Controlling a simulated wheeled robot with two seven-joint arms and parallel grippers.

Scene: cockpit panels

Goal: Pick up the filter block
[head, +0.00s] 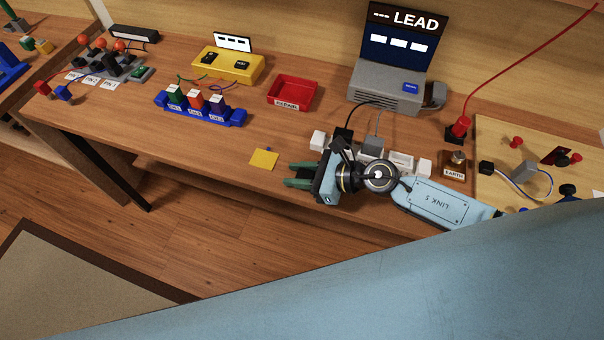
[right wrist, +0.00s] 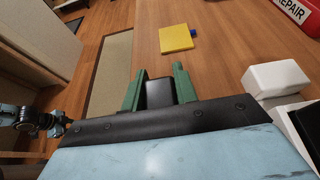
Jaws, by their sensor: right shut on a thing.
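My right gripper (head: 289,175) is over the front edge of the wooden workbench, fingers pointing left. In the right wrist view its two green fingers (right wrist: 158,80) are shut on a small dark block (right wrist: 160,93), which I take for the filter block. The block sits between the fingers, close to the palm. In the head view the block cannot be made out between the fingers.
A flat yellow square (head: 264,159) with a blue bit lies left of the gripper. A red REPAIR tray (head: 292,93) stands behind it. White blocks (head: 401,160) and a grey LEAD console (head: 384,95) are close to my right arm. The bench front left of the yellow square is clear.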

